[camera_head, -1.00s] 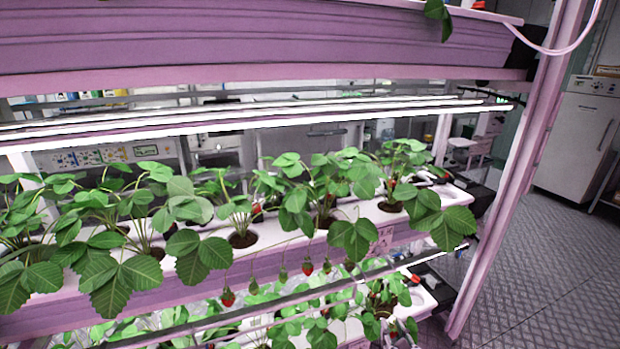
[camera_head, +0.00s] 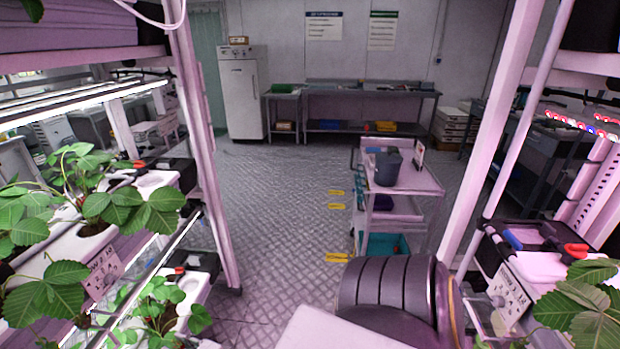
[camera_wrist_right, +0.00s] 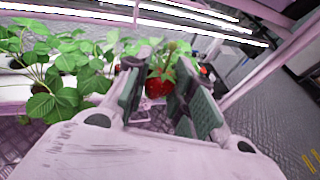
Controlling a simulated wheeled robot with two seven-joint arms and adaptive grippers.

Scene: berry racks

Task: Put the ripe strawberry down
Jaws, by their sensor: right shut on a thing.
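The ripe strawberry (camera_wrist_right: 157,88) is red and sits between the two green-padded fingers of my right gripper (camera_wrist_right: 160,90) in the right wrist view. The gripper is shut on it, and green leaves show just behind it. In the head view neither gripper shows, and the held strawberry is not visible there. My left gripper is in neither view.
A wheeled cart (camera_head: 408,180) holding a dark grey bucket (camera_head: 388,166) stands ahead. Strawberry racks flank me, the left one with plants (camera_head: 85,205). A white fridge (camera_head: 240,95) and a bench (camera_head: 370,96) stand at the back. The patterned floor (camera_head: 275,220) between is clear.

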